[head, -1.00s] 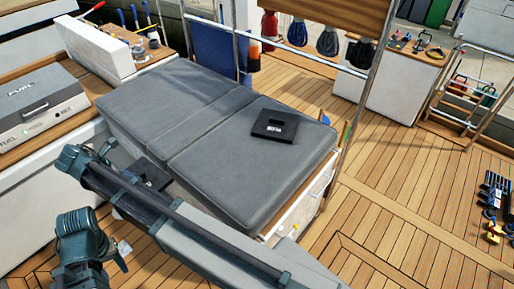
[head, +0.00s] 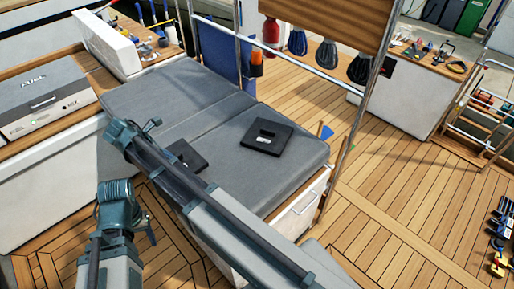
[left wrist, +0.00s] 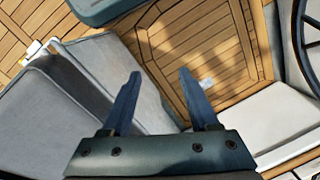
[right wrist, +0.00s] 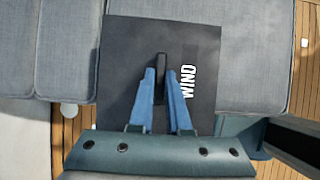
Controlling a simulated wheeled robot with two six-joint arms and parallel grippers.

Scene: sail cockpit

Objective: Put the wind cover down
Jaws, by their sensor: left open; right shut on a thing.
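The wind cover (right wrist: 200,45) is a flat black square plate marked WIND with a raised grip. In the right wrist view my right gripper (right wrist: 161,73) is shut on that grip. In the head view a black plate (head: 188,155), seemingly this cover, shows over the cushion's near edge, partly hidden by my right arm. I cannot tell whether it touches the cushion. A second black plate (head: 267,138) lies flat on the grey cushion (head: 222,108). My left gripper (left wrist: 160,73) is open and empty above the wooden deck, beside the grey seat.
A grey fuel box (head: 40,100) stands left of the cushion. A metal rail (head: 362,110) rises at the cushion's right. Winch bags hang from a wooden board (head: 335,20). The far half of the cushion is bare. Open deck (head: 390,190) lies to the right.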

